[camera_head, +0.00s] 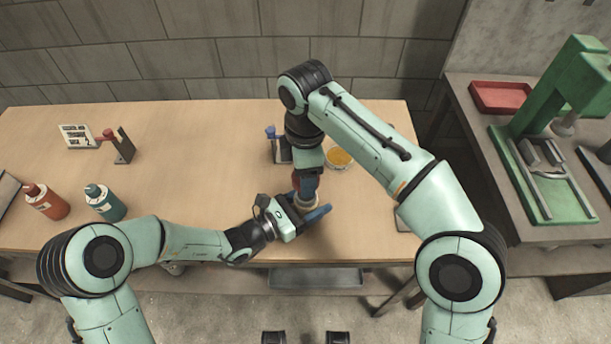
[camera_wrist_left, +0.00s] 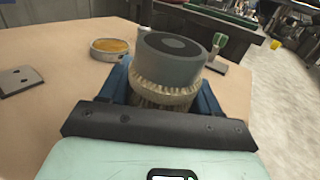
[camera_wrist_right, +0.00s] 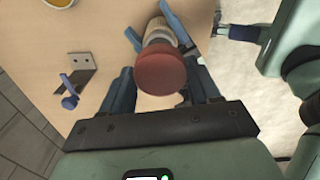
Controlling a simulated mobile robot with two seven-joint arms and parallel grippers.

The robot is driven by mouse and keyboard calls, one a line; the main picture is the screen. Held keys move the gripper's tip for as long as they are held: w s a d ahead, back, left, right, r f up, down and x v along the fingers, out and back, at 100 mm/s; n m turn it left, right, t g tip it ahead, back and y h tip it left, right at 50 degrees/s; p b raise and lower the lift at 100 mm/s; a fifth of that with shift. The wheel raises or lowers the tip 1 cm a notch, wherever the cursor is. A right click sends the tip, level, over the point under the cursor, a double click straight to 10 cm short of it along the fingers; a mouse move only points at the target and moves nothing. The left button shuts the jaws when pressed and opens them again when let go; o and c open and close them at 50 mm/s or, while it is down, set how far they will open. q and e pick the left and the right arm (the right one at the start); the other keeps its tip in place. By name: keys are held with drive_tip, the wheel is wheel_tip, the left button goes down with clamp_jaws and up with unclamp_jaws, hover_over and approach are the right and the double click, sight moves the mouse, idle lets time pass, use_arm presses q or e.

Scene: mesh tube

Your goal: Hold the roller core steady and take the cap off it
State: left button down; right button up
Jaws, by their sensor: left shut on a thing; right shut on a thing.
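The roller core (camera_wrist_left: 165,88) is a ribbed beige cylinder with a grey round end that has a dark centre. My left gripper (camera_head: 314,212) is shut on its beige part. The blue fingers of my left gripper (camera_wrist_left: 165,85) stand on both sides of the core in the left wrist view. The cap (camera_wrist_right: 161,70) is dark red and round, at the core's near end in the right wrist view. My right gripper (camera_wrist_right: 165,92) is shut on this cap, a finger at each side. The joint between cap and core is partly hidden.
A shallow dish of amber stuff (camera_head: 340,158) and a small stand with a blue knob (camera_head: 280,150) are just behind. Red (camera_head: 46,202) and teal (camera_head: 105,202) bottles stand at left. A green press (camera_head: 548,120) is on the right bench. The table's left-middle is clear.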

use_arm(q)
drive_tip(key=shift+c, duration=0.8)
unclamp_jaws()
